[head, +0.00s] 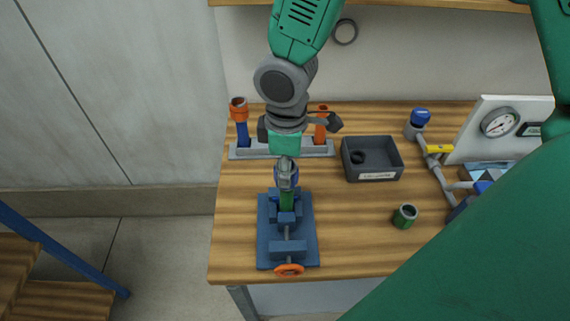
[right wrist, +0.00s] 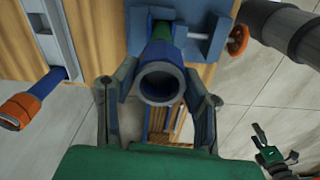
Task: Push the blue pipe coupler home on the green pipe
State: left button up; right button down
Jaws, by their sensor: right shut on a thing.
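The blue pipe coupler (right wrist: 160,84) is between the two fingers of my right gripper (right wrist: 161,74), its open end facing the wrist camera. In the head view the right gripper (head: 286,166) is shut on the coupler (head: 287,181), partly hiding it. The green pipe (head: 287,203) is clamped in a blue vise (head: 289,248) and lines up with the coupler; it also shows behind it in the wrist view (right wrist: 160,47). I cannot tell how far the coupler sits over the pipe. My left gripper (right wrist: 276,149) appears only in the wrist view, small, fingers apart and empty.
A grey rack (head: 245,152) holding orange-topped pipes stands behind the vise. A dark grey bin (head: 372,160) and a short green fitting (head: 404,216) lie to the right. A gauge panel (head: 500,122) and grey piping stand farther right. The table's front right is partly hidden by my arm.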

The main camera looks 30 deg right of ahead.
jog(key=shift+f, duration=0.6)
dwell(1.0)
jog(key=c, duration=1.1)
grip_release()
jog(key=shift+r, duration=0.15)
jog(key=shift+r+p, duration=1.15)
jog(key=shift+p, duration=0.25)
jog(key=shift+r+p, duration=0.5)
jog(key=shift+r, duration=0.5)
